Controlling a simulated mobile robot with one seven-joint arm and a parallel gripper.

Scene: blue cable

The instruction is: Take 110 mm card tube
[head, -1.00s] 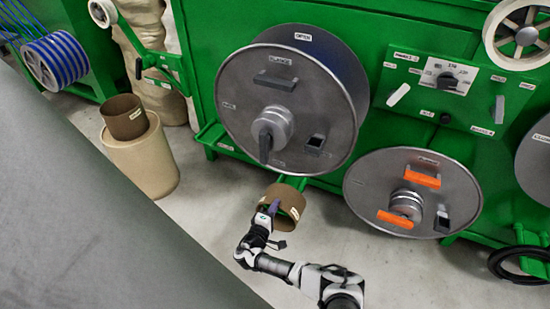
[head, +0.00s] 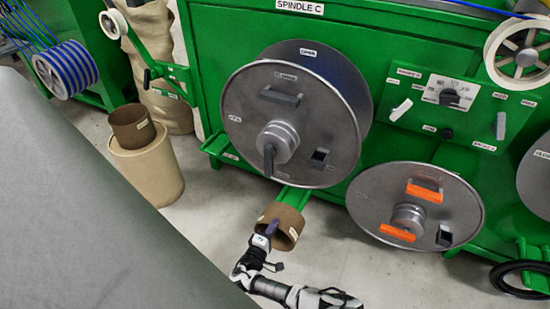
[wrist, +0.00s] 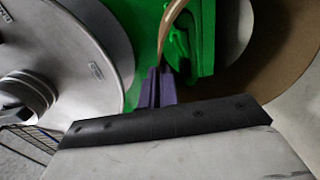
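A short brown card tube (head: 291,216) with small pale labels is at the lower middle of the head view, in front of the green machine. The labels are too small to read. My gripper (head: 268,228) is at the tube's near left wall. In the wrist view its purple fingers (wrist: 157,86) are close together, with the thin edge of the tube (wrist: 172,25) running down between them. A second brown card tube (head: 132,128) stands on a cream drum at the left, apart from my gripper.
The cream drum (head: 150,172) stands on the floor at left. A large grey spool (head: 245,125) and a smaller grey disc with orange handles (head: 385,205) are on the green machine (head: 400,45). Grey floor (head: 345,260) is clear beside the tube.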

